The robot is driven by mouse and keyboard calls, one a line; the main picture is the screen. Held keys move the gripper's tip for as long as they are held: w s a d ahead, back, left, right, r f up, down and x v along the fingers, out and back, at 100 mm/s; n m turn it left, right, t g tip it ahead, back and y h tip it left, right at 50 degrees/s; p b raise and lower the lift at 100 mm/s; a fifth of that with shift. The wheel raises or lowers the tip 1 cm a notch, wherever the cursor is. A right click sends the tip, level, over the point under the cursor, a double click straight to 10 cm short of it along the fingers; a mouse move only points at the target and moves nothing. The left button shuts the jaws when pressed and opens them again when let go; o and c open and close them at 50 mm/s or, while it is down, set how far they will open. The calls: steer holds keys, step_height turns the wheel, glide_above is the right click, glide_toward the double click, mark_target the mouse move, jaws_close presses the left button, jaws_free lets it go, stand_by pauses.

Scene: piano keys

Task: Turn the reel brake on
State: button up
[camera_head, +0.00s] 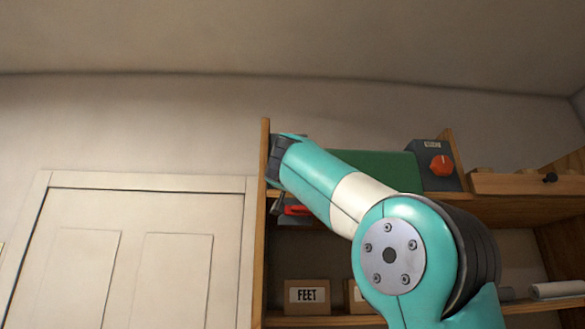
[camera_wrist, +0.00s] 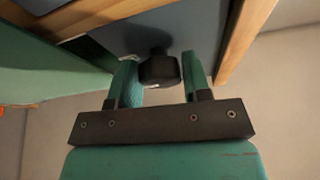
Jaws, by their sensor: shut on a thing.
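In the wrist view, a short black knob (camera_wrist: 159,69) sticks out from a blue-grey panel (camera_wrist: 190,30). My gripper (camera_wrist: 158,78) has its two teal fingers on either side of this knob and is shut on it. No label can be read there, so I cannot tell whether it is the reel brake. In the head view, my teal and white arm reaches up to the left end of the shelf; its wrist hides the fingers and the knob. A dark box with an orange-red knob (camera_head: 441,166) stands further right, with a small label too small to read.
A wooden post (camera_wrist: 245,35) rises close to my right finger in the wrist view. In the head view, the wooden shelf (camera_head: 500,208) holds a green panel (camera_head: 385,168) and a wooden piece with a black knob (camera_head: 549,178).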

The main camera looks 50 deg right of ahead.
steer(key=o, duration=0.9)
steer(key=b+v, duration=0.8)
steer(key=v, duration=0.9)
steer(key=shift+s+f, duration=0.2)
steer(key=shift+a, duration=0.1)
